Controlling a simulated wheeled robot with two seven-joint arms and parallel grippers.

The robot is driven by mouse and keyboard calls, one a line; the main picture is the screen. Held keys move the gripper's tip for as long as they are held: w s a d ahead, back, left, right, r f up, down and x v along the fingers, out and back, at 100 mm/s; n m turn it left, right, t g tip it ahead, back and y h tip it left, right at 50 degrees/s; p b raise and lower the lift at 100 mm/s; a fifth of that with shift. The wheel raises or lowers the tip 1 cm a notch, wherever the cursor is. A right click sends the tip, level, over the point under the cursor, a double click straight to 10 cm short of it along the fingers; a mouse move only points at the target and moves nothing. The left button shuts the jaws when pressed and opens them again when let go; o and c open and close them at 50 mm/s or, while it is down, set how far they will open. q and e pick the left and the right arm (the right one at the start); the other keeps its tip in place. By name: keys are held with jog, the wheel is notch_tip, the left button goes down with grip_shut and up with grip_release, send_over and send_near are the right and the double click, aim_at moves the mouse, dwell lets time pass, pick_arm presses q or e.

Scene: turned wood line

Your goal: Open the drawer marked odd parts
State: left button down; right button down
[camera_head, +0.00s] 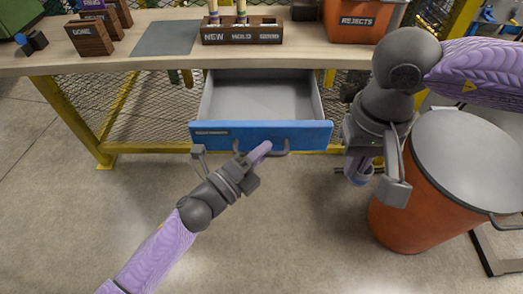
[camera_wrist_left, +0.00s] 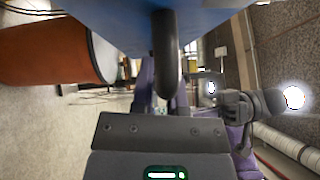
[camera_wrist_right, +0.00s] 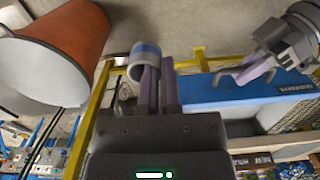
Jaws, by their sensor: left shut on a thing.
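The drawer (camera_head: 262,93) under the bench stands well pulled out, and its grey inside looks empty. My right gripper (camera_head: 357,168) hangs right of the drawer front, fingers close together. A grey-and-blue cylinder (camera_wrist_right: 145,52) shows beyond its fingertips; contact is unclear.
An orange drum (camera_head: 410,205) with a grey lid stands at the right, near my right arm. On the bench are a wooden holder (camera_head: 242,36), an orange rejects bin (camera_head: 357,28) and a wooden bin marked done (camera_head: 90,40). The floor before the drawer is clear.

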pick_arm(q)
jog(key=shift+w, duration=0.15)
pick_arm(e)
jog(key=shift+w, duration=0.1)
pick_arm(q)
jog(key=c, duration=0.7)
grip_release()
jog(key=shift+o, duration=0.2)
pick_arm(e)
jog(key=shift+r+p, duration=0.8)
jog(key=shift+r, duration=0.1)
pick_arm(q)
jog(key=v, duration=1.2)
